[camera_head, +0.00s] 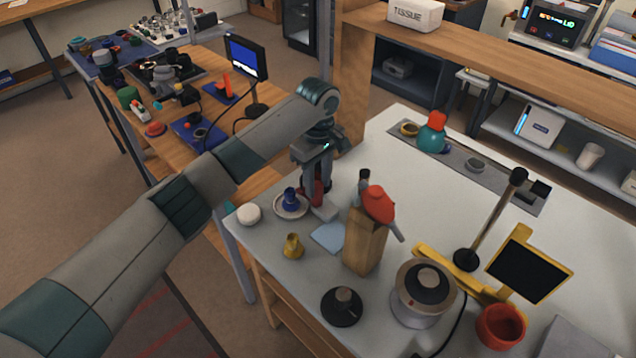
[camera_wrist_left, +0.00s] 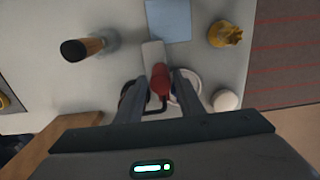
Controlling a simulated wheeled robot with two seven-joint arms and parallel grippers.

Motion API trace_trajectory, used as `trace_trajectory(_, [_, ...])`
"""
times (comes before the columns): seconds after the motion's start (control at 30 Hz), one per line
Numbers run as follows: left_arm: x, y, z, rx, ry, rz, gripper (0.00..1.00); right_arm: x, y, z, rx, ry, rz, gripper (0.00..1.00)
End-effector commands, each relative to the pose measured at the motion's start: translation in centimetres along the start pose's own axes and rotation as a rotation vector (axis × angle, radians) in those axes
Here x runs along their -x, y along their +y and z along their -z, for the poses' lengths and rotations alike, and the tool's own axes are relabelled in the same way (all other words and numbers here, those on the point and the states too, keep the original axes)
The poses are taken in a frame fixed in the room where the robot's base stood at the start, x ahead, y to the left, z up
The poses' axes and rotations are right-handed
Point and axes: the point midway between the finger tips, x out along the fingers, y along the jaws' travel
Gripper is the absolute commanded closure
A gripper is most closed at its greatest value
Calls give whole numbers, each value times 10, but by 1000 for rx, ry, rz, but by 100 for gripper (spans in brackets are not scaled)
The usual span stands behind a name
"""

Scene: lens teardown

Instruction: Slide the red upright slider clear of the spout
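My left gripper (camera_head: 319,192) points down at the back left of the white table, over a red upright slider (camera_head: 311,197), which is partly hidden behind the fingers. In the left wrist view the slider (camera_wrist_left: 160,78) stands between my two fingers (camera_wrist_left: 157,88), with a small gap showing on each side. The gripper looks open around it. A pale flat strip (camera_head: 326,211) runs from the slider's foot, and it also shows in the left wrist view (camera_wrist_left: 153,52). I cannot make out a spout for certain. My right gripper is not in view.
A white saucer with a blue piece (camera_head: 291,203) is close beside the gripper.

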Motion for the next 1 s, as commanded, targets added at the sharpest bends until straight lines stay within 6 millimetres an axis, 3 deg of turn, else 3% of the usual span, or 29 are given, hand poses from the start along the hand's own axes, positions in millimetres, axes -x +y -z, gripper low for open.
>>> trace_trajectory(0.2, [-14,-1,0,1,0,1,66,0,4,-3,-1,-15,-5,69])
trace_trajectory(0.5, [-15,0,0,1,0,1,66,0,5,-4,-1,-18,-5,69])
trace_trajectory(0.67, [-15,0,0,1,0,0,100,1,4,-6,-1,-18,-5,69])
trace_trajectory(1.0, [-12,0,-8,-1,-1,1,100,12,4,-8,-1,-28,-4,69])
